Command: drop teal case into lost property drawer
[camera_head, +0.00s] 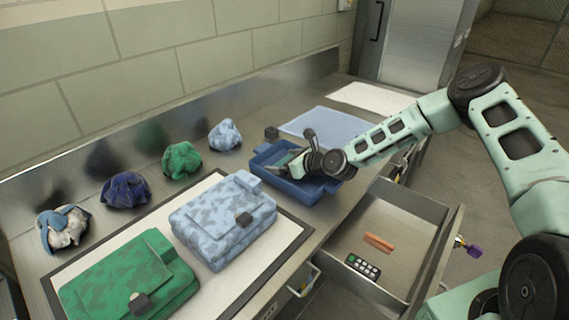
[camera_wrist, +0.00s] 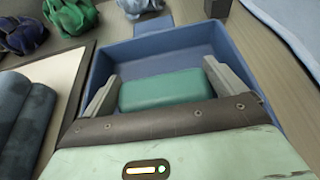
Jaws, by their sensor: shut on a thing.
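The teal case (camera_wrist: 160,90) is a small rounded box between the two fingers of my gripper (camera_wrist: 165,88) in the wrist view. My gripper (camera_head: 298,163) is shut on it, at the blue tray (camera_head: 315,191) on the counter. In the head view the case is mostly hidden by my gripper. The wrist view shows the blue tray (camera_wrist: 93,72) around the case; I cannot tell whether the case still touches its floor. An open drawer (camera_head: 412,207) juts out below the counter, to the right of the tray. It holds a calculator-like device (camera_head: 363,265) and an orange bar (camera_head: 379,243).
A green bag (camera_head: 110,285) and a light blue bag (camera_head: 215,225) lie on a white mat (camera_head: 75,252). Several crumpled cloth bundles (camera_head: 182,160) line the counter's back. A blue mat (camera_head: 325,122) lies beyond the tray. A purple key tag (camera_head: 473,250) hangs at the drawer's front.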

